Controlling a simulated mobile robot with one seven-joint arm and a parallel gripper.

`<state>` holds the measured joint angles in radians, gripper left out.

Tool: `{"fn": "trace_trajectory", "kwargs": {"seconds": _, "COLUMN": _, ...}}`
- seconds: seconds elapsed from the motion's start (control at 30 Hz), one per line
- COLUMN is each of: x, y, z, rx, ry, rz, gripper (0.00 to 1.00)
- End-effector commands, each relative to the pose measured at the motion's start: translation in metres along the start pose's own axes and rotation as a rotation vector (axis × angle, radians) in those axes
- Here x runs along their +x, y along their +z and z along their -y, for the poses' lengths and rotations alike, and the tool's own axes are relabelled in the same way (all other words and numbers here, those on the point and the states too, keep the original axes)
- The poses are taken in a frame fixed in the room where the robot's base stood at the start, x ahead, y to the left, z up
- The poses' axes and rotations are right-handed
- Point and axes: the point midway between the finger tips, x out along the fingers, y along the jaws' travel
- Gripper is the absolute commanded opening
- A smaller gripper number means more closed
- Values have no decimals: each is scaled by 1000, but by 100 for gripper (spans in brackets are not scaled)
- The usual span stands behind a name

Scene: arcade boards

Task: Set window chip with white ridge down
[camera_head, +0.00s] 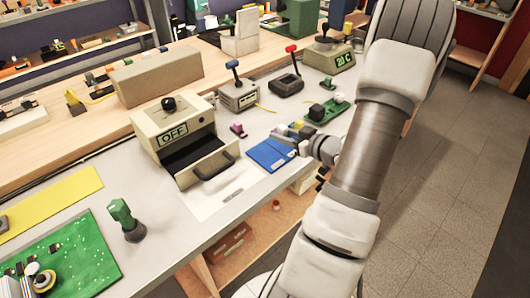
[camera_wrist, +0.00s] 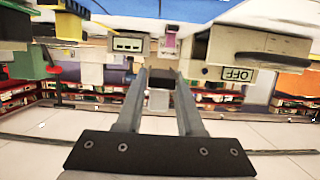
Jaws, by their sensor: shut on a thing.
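My gripper (camera_wrist: 161,84) is shut on a small dark chip (camera_wrist: 163,77), which shows between the two fingertips in the wrist view. A pale patch shows just below the chip there, but I cannot tell whether it is a white ridge. In the head view my gripper (camera_head: 305,149) is at the right edge of a blue board (camera_head: 270,155) on the grey bench top. The held chip is too small and too hidden to make out there. I cannot tell whether it touches the board.
The OFF machine (camera_head: 173,131) with its open drawer (camera_head: 207,165) stands left of the blue board. A small pink piece (camera_head: 238,129) is behind the board. A green board (camera_head: 327,109) with black blocks lies behind my gripper. A green-handled stick (camera_head: 124,217) stands front left.

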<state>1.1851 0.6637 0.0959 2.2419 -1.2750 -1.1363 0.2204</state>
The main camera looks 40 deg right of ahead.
Motion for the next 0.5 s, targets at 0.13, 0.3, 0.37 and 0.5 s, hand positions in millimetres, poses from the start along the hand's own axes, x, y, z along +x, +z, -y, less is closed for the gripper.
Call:
{"fn": "trace_trajectory", "kwargs": {"seconds": 0.13, "x": 30, "y": 14, "z": 21, "rx": 2, "ry": -4, "rz": 2, "gripper": 0}}
{"fn": "trace_trajectory", "kwargs": {"seconds": 0.3, "x": 46, "y": 18, "z": 31, "rx": -1, "ry": -1, "rz": 0, "gripper": 0}}
{"fn": "trace_trajectory", "kwargs": {"seconds": 0.37, "x": 47, "y": 19, "z": 32, "rx": 0, "ry": 1, "rz": 1, "gripper": 0}}
{"fn": "trace_trajectory", "kwargs": {"seconds": 0.5, "x": 52, "y": 32, "z": 32, "rx": 2, "ry": 1, "rz": 1, "gripper": 0}}
